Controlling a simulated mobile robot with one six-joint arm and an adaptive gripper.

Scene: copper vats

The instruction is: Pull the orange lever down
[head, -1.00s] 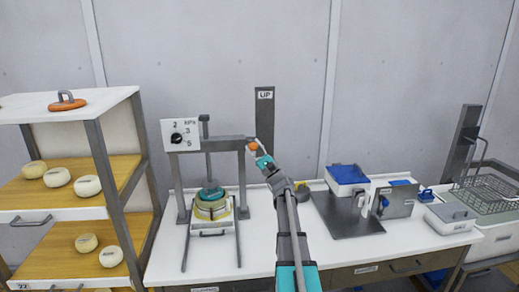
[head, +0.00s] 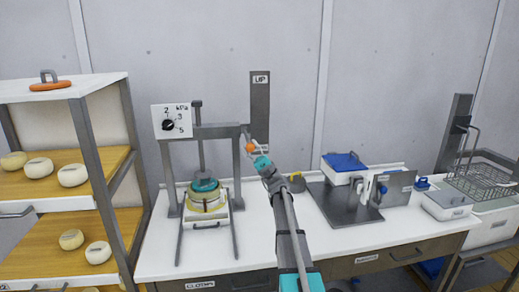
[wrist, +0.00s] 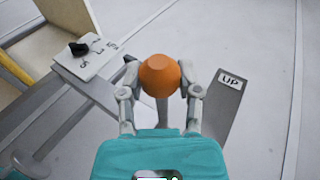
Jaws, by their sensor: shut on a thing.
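The orange lever's round knob (head: 250,147) is at the right end of the press frame, in front of the upright grey plate labelled UP (head: 260,100). The knob sits below the UP label. My gripper (head: 256,156) is at the knob, its arm reaching up from below. In the wrist view, the orange knob (wrist: 160,75) lies between the two fingers of my gripper (wrist: 159,78), which are shut on it. The UP plate (wrist: 222,110) is to the right there. The lever's rod is mostly hidden behind the knob and gripper.
The press (head: 205,132) with a dial (head: 168,124) and a round mould (head: 206,203) stands left of my arm. A cheese shelf (head: 100,150) is at far left. A dark board (head: 340,205) and boxes are to the right on the white table.

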